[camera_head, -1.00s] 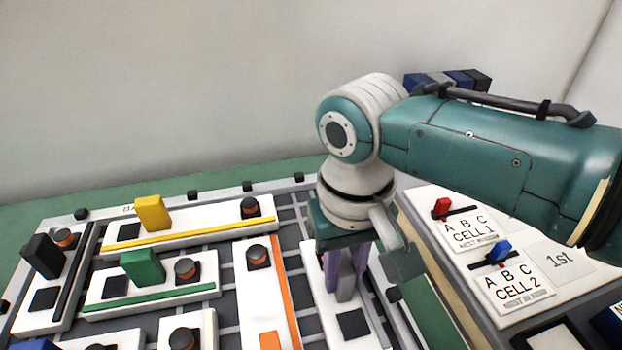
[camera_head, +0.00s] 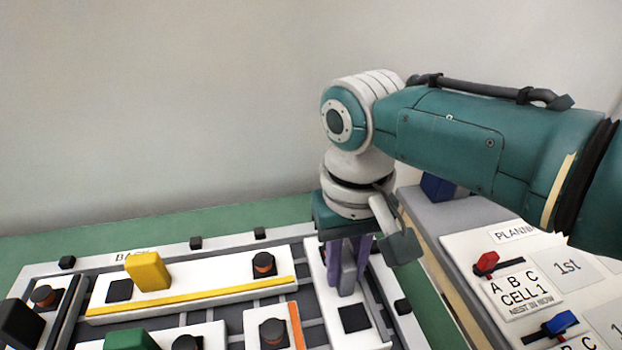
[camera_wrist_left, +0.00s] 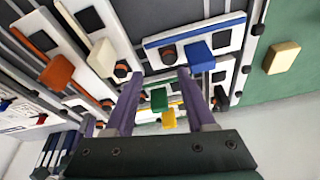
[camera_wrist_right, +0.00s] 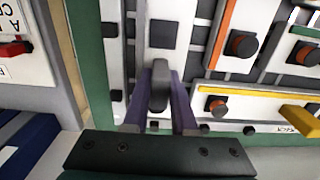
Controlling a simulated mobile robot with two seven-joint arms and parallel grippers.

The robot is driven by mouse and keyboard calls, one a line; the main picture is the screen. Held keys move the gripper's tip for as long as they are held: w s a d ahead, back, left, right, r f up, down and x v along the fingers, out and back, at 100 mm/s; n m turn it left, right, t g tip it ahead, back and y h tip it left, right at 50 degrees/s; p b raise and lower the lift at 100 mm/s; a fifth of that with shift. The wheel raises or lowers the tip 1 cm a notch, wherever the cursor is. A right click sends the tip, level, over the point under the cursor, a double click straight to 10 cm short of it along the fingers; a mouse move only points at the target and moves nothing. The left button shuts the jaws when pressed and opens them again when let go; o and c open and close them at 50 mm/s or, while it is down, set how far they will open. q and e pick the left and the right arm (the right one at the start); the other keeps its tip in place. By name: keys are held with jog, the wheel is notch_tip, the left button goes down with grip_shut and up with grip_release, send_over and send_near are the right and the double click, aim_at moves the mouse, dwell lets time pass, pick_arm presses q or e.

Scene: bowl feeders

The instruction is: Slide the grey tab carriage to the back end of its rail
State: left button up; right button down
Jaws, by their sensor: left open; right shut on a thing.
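The grey tab (camera_wrist_right: 158,84) stands on a white plate with a dark square (camera_wrist_right: 163,33), at the right side of the slotted board. My right gripper (camera_head: 347,285) is shut on the tab, one purple finger on each side. It also shows in the right wrist view (camera_wrist_right: 158,95). In the head view the plate (camera_head: 330,307) has its far end close to the board's back edge; the gripper hides part of that end, so I cannot tell if it touches. My left gripper (camera_wrist_left: 160,78) is open and empty, seen only in its own wrist view.
The yellow-tab carriage (camera_head: 147,270) lies left of the grey one, near the BACK label (camera_head: 130,256). An orange-striped plate (camera_head: 258,322) is close on the left. A planning panel (camera_head: 520,290) with red and blue sliders stands at the right.

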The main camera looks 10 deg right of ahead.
jog(key=c, duration=0.7)
grip_release()
jog(key=shift+w, duration=0.2)
jog(key=shift+r, duration=0.1)
jog(key=shift+r+p, duration=0.3)
jog(key=shift+r, duration=0.1)
notch_tip(320, 180, up, 8)
jog(key=p, duration=0.3)
jog(key=shift+f, duration=0.2)
jog(key=shift+r, duration=0.7)
